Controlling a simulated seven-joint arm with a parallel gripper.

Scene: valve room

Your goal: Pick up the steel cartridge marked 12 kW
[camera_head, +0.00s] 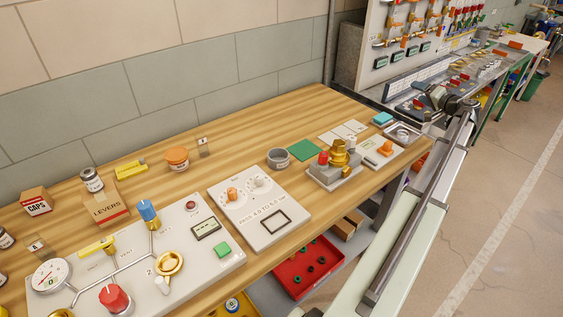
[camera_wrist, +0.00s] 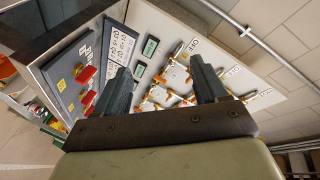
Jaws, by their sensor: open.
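I cannot make out a steel cartridge marked 12 kW in either view; no such label is legible. A small grey can with a white label (camera_head: 92,180) stands at the back left of the wooden bench, its text too small to read. Another dark jar with a pale label (camera_head: 5,239) is cut by the left edge. My gripper (camera_head: 440,97) is at the upper right in the head view, beyond the bench's right end. In the wrist view its two dark fingers (camera_wrist: 163,82) are apart with nothing held between them, facing a valve panel.
The wooden bench (camera_head: 262,115) carries a valve board (camera_head: 130,262), a dial board (camera_head: 262,212), a grey cup (camera_head: 278,158) and a LEVERS box (camera_head: 106,206). A red tray (camera_head: 308,266) sits below. The pale panel (camera_wrist: 160,30) has gauges and orange-handled valves.

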